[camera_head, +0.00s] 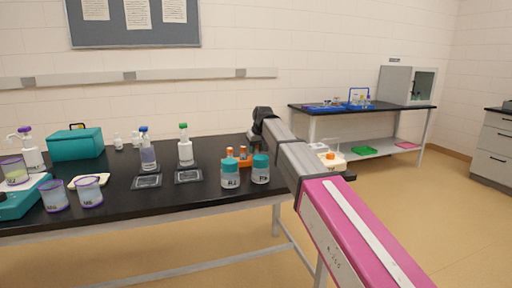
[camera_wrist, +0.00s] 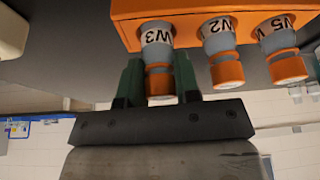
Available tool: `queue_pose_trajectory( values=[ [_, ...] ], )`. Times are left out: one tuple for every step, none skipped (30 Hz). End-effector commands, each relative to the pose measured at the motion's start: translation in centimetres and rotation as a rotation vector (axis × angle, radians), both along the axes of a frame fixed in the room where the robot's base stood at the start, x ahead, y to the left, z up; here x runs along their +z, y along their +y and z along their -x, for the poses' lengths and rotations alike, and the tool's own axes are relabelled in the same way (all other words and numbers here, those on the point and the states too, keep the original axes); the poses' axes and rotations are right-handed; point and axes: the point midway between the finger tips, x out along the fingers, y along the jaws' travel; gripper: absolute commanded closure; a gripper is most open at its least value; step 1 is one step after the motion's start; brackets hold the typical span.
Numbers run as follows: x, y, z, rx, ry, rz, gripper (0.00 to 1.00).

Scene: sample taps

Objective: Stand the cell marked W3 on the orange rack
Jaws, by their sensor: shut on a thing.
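The cell marked W3 (camera_wrist: 156,42) has a grey body, a white label and an orange cap. In the wrist view it is between the two green fingers of my gripper (camera_wrist: 158,76), which are shut on it. Its lower end meets the orange rack (camera_wrist: 188,12); I cannot tell whether it is fully seated.
Cups and a teal box (camera_head: 76,144) are farther left. A second bench (camera_head: 375,107) is behind right.

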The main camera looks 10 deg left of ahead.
Motion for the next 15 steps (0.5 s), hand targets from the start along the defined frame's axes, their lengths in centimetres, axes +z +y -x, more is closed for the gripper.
queue_pose_trajectory(
  values=[
    [-0.21,0.00,0.02,0.000,0.000,0.000,0.88],
    [-0.29,-0.01,0.01,0.000,0.000,0.000,0.88],
    [-0.35,-0.01,0.01,0.000,0.000,0.000,0.88],
    [-0.37,-0.01,0.01,0.000,0.000,0.000,0.88],
    [-0.38,0.00,0.00,0.000,-0.001,-0.001,0.88],
    [-0.38,0.00,0.00,0.000,-0.001,-0.001,0.88],
    [-0.37,0.00,0.00,0.000,-0.001,-0.001,0.88],
    [-0.36,0.01,-0.01,0.000,-0.001,-0.001,0.88],
    [-0.35,0.00,0.00,0.000,-0.001,-0.001,0.88],
    [-0.35,0.00,0.00,0.000,-0.001,-0.001,0.88],
    [-0.35,0.00,0.00,0.000,-0.001,-0.001,0.88],
    [-0.35,0.00,0.00,0.000,-0.001,-0.001,0.88],
    [-0.35,0.00,0.00,0.000,-0.001,-0.001,0.60],
    [-0.35,0.00,0.00,0.000,-0.001,-0.001,0.50],
    [-0.35,0.00,0.00,0.000,-0.001,-0.001,0.40]
  ],
)
